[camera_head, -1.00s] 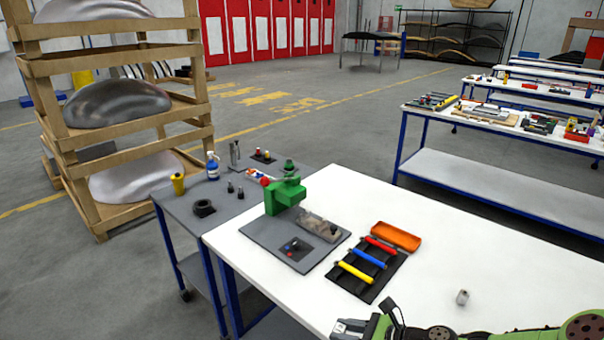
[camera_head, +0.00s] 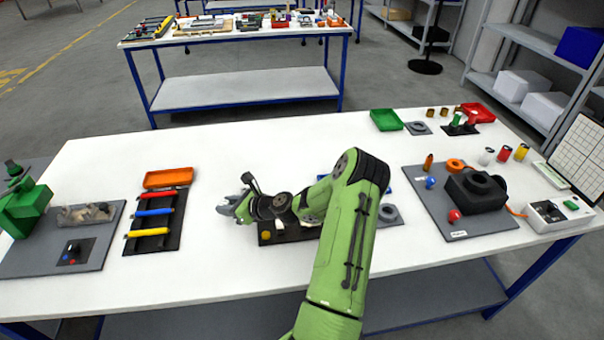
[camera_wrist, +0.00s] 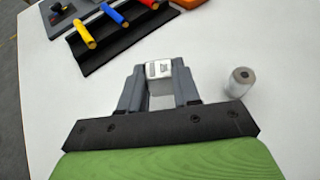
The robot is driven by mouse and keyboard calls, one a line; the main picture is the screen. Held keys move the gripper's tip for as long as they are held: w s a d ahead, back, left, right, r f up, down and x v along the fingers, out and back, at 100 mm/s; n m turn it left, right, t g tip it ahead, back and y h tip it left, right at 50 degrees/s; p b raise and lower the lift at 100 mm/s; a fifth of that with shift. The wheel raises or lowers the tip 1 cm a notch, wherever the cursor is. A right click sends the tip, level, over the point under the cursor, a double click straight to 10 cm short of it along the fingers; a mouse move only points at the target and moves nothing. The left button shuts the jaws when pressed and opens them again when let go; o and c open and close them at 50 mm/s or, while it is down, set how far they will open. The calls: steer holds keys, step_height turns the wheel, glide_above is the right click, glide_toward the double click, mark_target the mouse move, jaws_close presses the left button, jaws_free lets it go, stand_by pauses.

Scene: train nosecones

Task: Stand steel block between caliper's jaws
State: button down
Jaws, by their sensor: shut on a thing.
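In the wrist view, a small silver-grey block (camera_wrist: 158,69) with darker marks on its end face, which looks like the steel block, sits between the two grey fingers of my gripper (camera_wrist: 156,84). The fingers are shut on it. White tabletop shows around it, but its height above the table is unclear. In the head view, my gripper (camera_head: 236,206) is over the white table, right of the coloured tool holder; the block is too small to make out there. I cannot identify the caliper in either view; my arm covers part of the table.
A grey cylinder (camera_wrist: 240,82) stands right of my gripper. The black holder (camera_head: 155,222) with red, blue and yellow handles and an orange tray (camera_head: 168,178) are to the left. A dark mat (camera_head: 290,232) lies partly behind my arm. A grey board (camera_head: 470,200) is right.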

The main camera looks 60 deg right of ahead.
steer(key=s+d+r+m+h+p, duration=0.1)
steer(key=d+r+m+h, duration=0.1)
steer(key=d, duration=0.4)
steer(key=s+d+r+m+h, duration=0.1)
steer(key=d+m+h, duration=0.1)
steer(key=d, duration=0.4)
step_height(320, 180, up, 3)
steer(key=m+g+h, duration=0.1)
steer(key=m+h, duration=0.2)
steer(key=h, duration=0.1)
glide_above(289, 186)
step_height(289, 186, down, 10)
steer(key=shift+r+b, duration=0.2)
steer(key=shift+b, duration=0.15)
steer(key=c, duration=0.8)
jaws_free()
